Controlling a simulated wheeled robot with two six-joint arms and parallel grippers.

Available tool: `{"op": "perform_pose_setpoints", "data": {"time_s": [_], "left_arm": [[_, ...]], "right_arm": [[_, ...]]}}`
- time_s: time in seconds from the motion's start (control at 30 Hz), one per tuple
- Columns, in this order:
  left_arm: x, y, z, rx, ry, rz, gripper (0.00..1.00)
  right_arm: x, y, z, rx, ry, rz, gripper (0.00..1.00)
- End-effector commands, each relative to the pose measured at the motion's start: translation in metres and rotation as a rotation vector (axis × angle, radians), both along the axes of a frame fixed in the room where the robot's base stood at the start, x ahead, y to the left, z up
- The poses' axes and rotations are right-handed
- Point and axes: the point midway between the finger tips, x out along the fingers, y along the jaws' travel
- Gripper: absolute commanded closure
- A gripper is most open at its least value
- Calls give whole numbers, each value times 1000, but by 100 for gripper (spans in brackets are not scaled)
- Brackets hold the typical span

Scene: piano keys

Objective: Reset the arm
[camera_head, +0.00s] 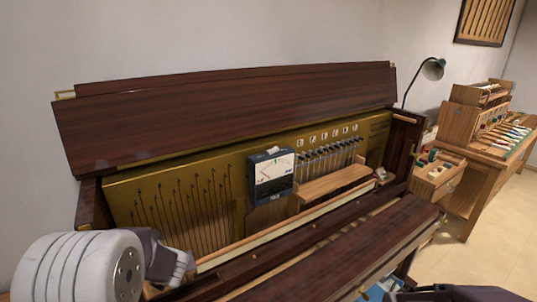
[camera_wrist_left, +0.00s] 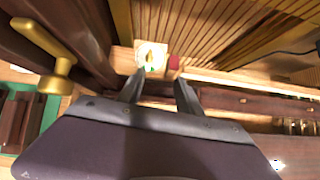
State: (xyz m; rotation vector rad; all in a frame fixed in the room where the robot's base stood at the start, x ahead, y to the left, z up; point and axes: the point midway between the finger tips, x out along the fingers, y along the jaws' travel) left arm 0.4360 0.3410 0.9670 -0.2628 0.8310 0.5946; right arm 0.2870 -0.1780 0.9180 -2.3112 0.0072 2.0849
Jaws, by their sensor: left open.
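My left arm comes in from the lower left of the head view. My left gripper (camera_head: 180,268) is at the front left end of the open piano (camera_head: 225,115), partly cut off by my own arm. In the left wrist view its two dark fingers (camera_wrist_left: 160,92) are apart with nothing between them. Past the fingertips are a pale block with a round yellow mark (camera_wrist_left: 150,57) and a small red piece (camera_wrist_left: 173,62). My right gripper does not show; a dark part at the bottom right edge may be my right arm.
A meter box (camera_head: 271,176) stands in the piano before the gold string plate (camera_head: 170,205). A light wooden block (camera_head: 335,182) lies beside it. A brass fitting (camera_wrist_left: 57,68) is left of the fingers. A lamp (camera_head: 433,69) and tool bench (camera_head: 490,150) stand right.

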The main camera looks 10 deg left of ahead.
Motion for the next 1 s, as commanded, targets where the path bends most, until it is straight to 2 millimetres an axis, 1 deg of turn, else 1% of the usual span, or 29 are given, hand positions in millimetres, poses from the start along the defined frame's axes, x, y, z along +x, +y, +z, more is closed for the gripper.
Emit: {"op": "perform_pose_setpoints", "data": {"time_s": [0.03,0.07,0.1,0.13,0.17,0.2,0.27,0.3,0.37,0.4,0.47,0.5,0.53,0.57,0.6,0.7,0.83,1.0], "left_arm": [[7,-23,14,21,-11,-88,58],[10,-40,18,42,-1,-183,58],[12,-67,20,103,41,-384,58],[10,-88,19,176,91,-577,58],[5,-107,17,252,143,-764,58],[-3,-127,13,352,205,-997,58],[-21,-150,5,507,296,-1337,58],[-34,-162,0,615,353,-1565,58],[-58,-173,-9,782,433,-1910,58],[-74,-176,-15,891,480,-2140,58],[-98,-176,-24,1040,535,-2469,58],[-112,-172,-29,1124,557,-2668,58],[-121,-170,-32,1176,564,-2802,58],[-129,-168,-34,-1164,-536,2783,58],[-138,-165,-36,-1108,-481,2656,58],[-148,-161,-38,-1030,-379,2456,58],[-150,-161,-38,-1012,-329,2366,58],[-150,-162,-38,-1014,-326,2362,58]], "right_arm": [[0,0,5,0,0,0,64],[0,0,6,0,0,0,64],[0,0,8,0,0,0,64],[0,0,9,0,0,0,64],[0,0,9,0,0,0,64],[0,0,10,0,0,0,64],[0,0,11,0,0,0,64],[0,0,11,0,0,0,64],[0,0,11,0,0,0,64],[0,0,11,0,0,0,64],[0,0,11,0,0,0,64],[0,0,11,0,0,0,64],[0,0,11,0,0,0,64],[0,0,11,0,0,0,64],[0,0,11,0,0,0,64],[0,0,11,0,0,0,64],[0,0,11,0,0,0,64],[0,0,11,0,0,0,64]]}}
